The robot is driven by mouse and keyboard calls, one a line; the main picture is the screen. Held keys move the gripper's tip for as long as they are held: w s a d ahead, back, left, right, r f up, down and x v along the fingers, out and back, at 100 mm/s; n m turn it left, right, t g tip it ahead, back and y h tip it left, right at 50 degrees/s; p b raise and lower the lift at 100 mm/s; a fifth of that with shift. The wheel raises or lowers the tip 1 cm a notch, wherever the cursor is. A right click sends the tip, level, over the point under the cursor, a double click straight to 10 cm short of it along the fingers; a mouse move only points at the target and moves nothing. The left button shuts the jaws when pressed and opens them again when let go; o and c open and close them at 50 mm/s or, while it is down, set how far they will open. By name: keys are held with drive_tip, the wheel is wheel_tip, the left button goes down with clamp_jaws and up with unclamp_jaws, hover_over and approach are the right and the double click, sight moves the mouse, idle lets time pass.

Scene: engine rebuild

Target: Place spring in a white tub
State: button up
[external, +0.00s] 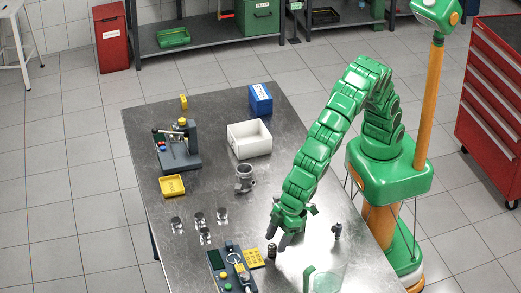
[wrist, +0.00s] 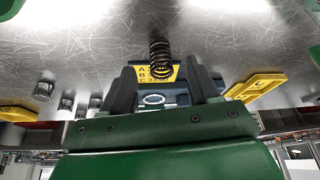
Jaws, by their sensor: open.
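The dark coil spring (external: 271,251) stands on the metal table just beyond my gripper's fingertips. In the wrist view the spring (wrist: 161,57) shows between and past the two fingers, with no visible contact. My gripper (external: 281,234) is open, low over the table and pointing down toward the spring. Its two dark fingers (wrist: 162,86) are spread apart with nothing between them. The white tub (external: 249,151) sits farther back on the table, near the blue box, and looks empty; it is not clearly seen in the wrist view.
A dark device (external: 232,268) and a yellow plate (external: 253,258) lie beside the spring. Several metal pistons (external: 199,219), a grey cylinder part (external: 244,180), a yellow tray (external: 172,185) and a blue box (external: 260,98) are on the table.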

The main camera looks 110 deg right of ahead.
sight(269, 260)
drive_tip(key=shift+x, duration=2.1)
drive_tip(key=shift+c, duration=0.3)
clamp_jaws()
drive_tip(key=shift+r, duration=0.1)
drive_tip(key=shift+r, duration=1.6)
drive_tip(key=s+d+r, duration=0.7)
drive_tip(key=s+r, duration=0.2)
drive_tip(key=s, duration=0.2)
drive_tip(key=shift+s+d+r, duration=0.3)
drive_tip(key=shift+r, duration=0.05)
